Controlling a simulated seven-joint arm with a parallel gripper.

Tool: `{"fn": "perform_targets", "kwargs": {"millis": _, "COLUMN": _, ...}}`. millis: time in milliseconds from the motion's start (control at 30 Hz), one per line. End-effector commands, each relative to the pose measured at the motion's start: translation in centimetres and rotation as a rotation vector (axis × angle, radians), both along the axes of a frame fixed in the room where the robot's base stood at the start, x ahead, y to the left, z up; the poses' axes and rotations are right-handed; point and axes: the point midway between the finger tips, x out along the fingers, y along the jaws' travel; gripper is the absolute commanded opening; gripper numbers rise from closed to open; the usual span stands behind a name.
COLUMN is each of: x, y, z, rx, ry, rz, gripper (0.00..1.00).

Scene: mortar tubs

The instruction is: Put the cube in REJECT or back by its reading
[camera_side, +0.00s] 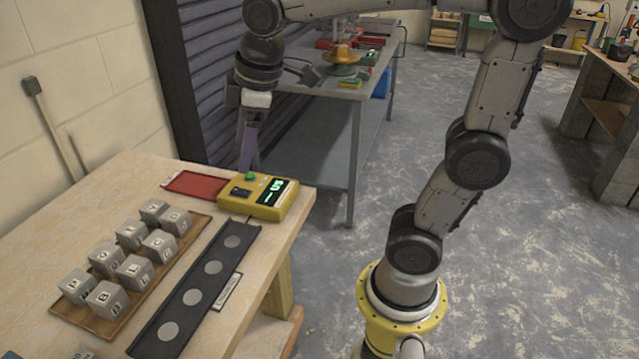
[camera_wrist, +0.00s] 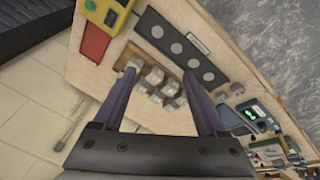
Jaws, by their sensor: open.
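Several grey cubes (camera_side: 136,271) with dark letters stand in two rows on a brown tray (camera_side: 189,243) on the workbench. They also show, small, between my fingers in the wrist view (camera_wrist: 154,77). A yellow meter (camera_side: 237,200) with a green button and a lit green display stands at the bench's far end; I cannot read the display surely. No cube shows on the meter. A flat red tray (camera_side: 196,184) beside it is empty.
A black strip (camera_side: 222,262) with several grey discs lies along the bench, with no cubes on it. A small white label (camera_side: 227,291) beside it is unreadable. A grey metal table (camera_side: 345,92) stands behind. Another device (camera_wrist: 252,112) with a green screen shows in the wrist view.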

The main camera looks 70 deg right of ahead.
Motion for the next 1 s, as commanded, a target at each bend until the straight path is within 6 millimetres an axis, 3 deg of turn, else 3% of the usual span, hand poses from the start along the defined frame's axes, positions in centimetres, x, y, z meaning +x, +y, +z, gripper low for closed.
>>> {"fn": "perform_targets", "kwargs": {"millis": 33, "x": -2.4, "y": 0.0, "z": -0.1, "rx": 0.030, "ry": -0.034, "rz": -0.072, "gripper": 0.74}}
{"fn": "perform_targets", "kwargs": {"millis": 200, "x": -8.7, "y": 0.3, "z": -2.0, "rx": 0.146, "ry": -0.121, "rz": -0.315, "gripper": 0.74}}
{"fn": "perform_targets", "kwargs": {"millis": 400, "x": -12.7, "y": 0.4, "z": -4.4, "rx": 0.240, "ry": -0.176, "rz": -0.489, "gripper": 0.74}}
{"fn": "perform_targets", "kwargs": {"millis": 1000, "x": -13.4, "y": 0.5, "z": -5.0, "rx": 0.262, "ry": -0.184, "rz": -0.528, "gripper": 0.74}}
